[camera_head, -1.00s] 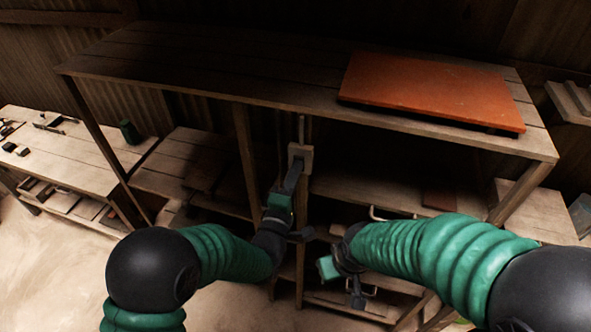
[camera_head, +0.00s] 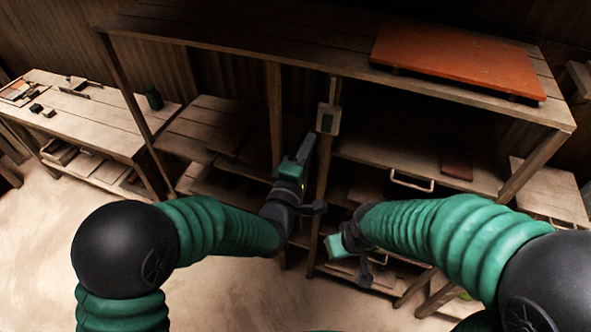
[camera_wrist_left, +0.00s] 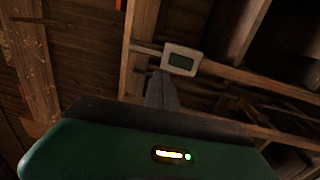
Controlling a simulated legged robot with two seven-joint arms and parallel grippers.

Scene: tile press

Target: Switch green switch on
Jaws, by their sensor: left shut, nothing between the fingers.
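A pale switch box (camera_head: 328,119) with a dark green face is mounted on an upright post of the wooden shelf. It also shows in the left wrist view (camera_wrist_left: 182,60), its green face toward the camera. My left gripper (camera_head: 309,138) is shut and empty, its tip just below and left of the box in the head view. In the left wrist view the dark fingers (camera_wrist_left: 161,84) end just below the box, and I cannot tell whether they touch it. My right gripper (camera_head: 362,282) hangs low at the right of the post, and its jaw state is unclear.
The wooden shelf (camera_head: 210,37) spans the view, with an orange slab (camera_head: 455,60) on top. A drawer handle (camera_head: 411,182) shows right of the post. A workbench (camera_head: 95,113) with small items and a dark green can (camera_head: 153,97) stands at the left. The floor at lower left is clear.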

